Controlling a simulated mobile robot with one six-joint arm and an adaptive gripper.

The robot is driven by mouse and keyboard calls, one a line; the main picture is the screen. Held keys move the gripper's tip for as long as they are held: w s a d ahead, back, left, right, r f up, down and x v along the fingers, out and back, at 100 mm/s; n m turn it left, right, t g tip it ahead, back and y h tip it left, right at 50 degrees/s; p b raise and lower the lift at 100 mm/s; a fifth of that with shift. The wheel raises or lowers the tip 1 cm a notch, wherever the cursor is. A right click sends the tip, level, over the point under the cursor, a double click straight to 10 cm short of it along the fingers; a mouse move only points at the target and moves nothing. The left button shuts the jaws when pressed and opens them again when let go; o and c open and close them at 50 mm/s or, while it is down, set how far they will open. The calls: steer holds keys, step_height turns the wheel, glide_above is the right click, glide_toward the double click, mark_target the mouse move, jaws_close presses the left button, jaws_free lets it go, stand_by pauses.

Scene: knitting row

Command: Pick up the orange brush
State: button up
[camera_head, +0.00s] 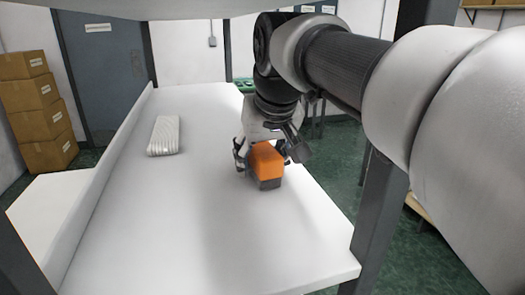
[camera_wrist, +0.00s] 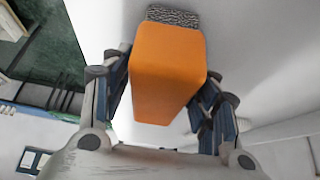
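The orange brush (camera_head: 266,160) is a block with an orange body and a dark grey bristle end. In the head view it stands bristle end down at the right part of the white table. My gripper (camera_head: 269,153) is over it from above, with a finger on each side. In the wrist view the orange body (camera_wrist: 168,70) fills the space between the fingers, and its speckled bristle end (camera_wrist: 172,16) shows at the far end. Both fingertips of my gripper appear to meet the sides of the brush. Whether the bristles touch the table is unclear.
The white table (camera_head: 190,225) is mostly bare. A pale, ribbed bundle (camera_head: 164,135) lies at its left back, near a low raised edge (camera_head: 95,190). Cardboard boxes (camera_head: 40,110) are stacked at the far left. A dark post (camera_head: 380,215) stands by the table's right edge.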

steer(key=c, duration=0.9)
steer(key=shift+c, duration=0.2)
steer(key=shift+r, duration=0.15)
steer(key=shift+r+p, duration=0.9)
steer(key=shift+p, duration=0.25)
steer(key=s+d+b, duration=0.1)
steer(key=s+d, duration=0.2)
steer(key=s, duration=0.7)
steer(key=s+d+b, duration=0.1)
steer(key=s+d, duration=0.2)
steer(key=s, duration=0.7)
steer(key=s+d+b, duration=0.1)
steer(key=s+d, duration=0.2)
steer(key=s, duration=0.7)
steer(key=shift+s+f, duration=0.3)
steer(key=shift+s, duration=0.1)
